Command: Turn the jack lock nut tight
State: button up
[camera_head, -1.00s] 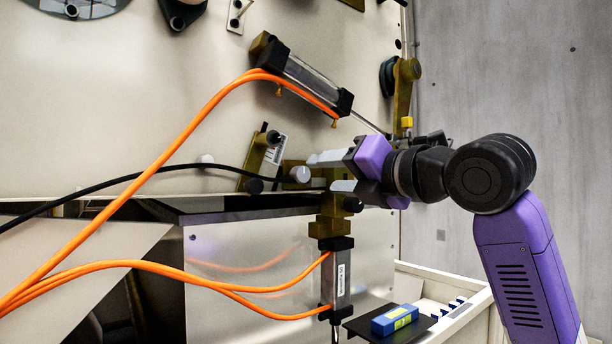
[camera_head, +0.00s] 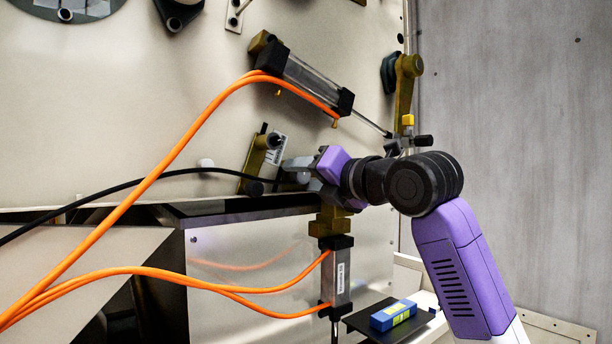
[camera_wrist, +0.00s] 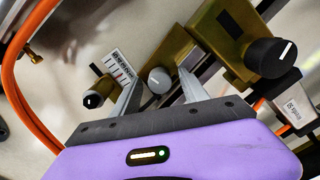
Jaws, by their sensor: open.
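My gripper (camera_wrist: 159,82) is open, its two grey fingers reaching toward the panel in the wrist view. A round grey knob (camera_wrist: 158,80) with a pale line on its face shows between the fingertips, in front of an olive block (camera_wrist: 171,54). I cannot tell whether the fingers touch it. A larger black knob (camera_wrist: 272,58) with a white mark is right of the fingers, and a small black knob (camera_wrist: 93,100) is left of them. None is labelled, so I cannot tell for sure which is the jack lock nut. In the head view my gripper (camera_head: 293,170) hides most of this spot.
An upper cylinder (camera_head: 312,82) and a lower cylinder (camera_head: 336,280) carry orange hoses (camera_head: 150,175) near my arm. A black cable (camera_head: 130,184) runs in from the left. A blue block (camera_head: 392,315) lies on a dark shelf (camera_head: 362,320) below. The right wall is bare.

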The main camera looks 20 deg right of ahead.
grip_shut()
